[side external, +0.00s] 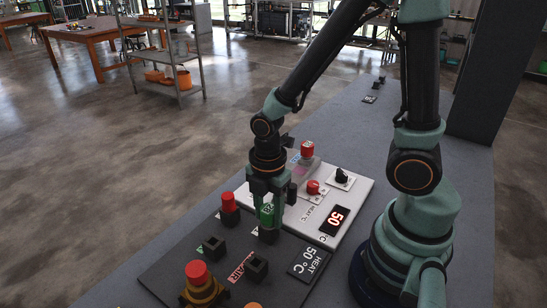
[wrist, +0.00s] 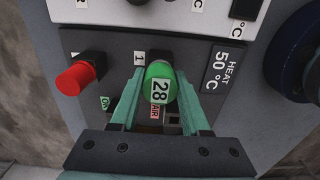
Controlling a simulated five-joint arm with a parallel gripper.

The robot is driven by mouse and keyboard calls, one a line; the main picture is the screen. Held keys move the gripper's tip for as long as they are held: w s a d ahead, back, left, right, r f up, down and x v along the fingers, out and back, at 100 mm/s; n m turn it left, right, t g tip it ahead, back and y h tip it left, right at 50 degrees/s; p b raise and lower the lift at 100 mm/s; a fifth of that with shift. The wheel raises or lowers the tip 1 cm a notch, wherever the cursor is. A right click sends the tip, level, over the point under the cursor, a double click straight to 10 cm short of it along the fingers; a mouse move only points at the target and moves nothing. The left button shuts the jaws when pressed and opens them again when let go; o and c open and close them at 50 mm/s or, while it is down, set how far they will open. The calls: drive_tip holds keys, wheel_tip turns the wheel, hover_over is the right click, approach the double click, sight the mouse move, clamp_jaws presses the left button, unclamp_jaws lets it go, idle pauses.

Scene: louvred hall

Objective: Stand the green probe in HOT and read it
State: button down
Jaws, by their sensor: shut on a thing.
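My gripper (side external: 267,204) is shut on the green probe (side external: 267,214), above the dark board (side external: 185,268). In the wrist view the green probe (wrist: 159,72) sits between the two fingers of my gripper (wrist: 160,90), and its face reads 28. A black socket (side external: 268,236) is directly below the probe; I cannot tell whether the tip is inside it. A HEAT 50 °C plate (side external: 308,262) lies on the board to the right, also in the wrist view (wrist: 222,68). I cannot read a HOT label.
Two more black sockets (side external: 213,247) (side external: 257,267) stand nearby, by a red AIR label (side external: 240,268). A red-topped post (side external: 229,202) and a yellow-based red button (side external: 198,275) stand on the board. The white panel (side external: 362,190) behind carries a red display (side external: 335,220) reading 50.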

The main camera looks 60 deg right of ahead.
drive_tip(key=shift+r, duration=0.2)
drive_tip(key=shift+r, duration=4.6)
drive_tip(key=w+d+r+m, duration=0.1)
drive_tip(key=w+d+m, duration=0.3)
drive_tip(key=d, duration=0.5)
drive_tip(key=w+d+m, duration=0.2)
drive_tip(key=w+d, duration=0.5)
drive_tip(key=d, duration=0.1)
wheel_tip(320, 180, down, 6)
drive_tip(key=shift+s+d, duration=0.15)
drive_tip(key=shift+s, duration=0.1)
drive_tip(key=shift+f, duration=0.3)
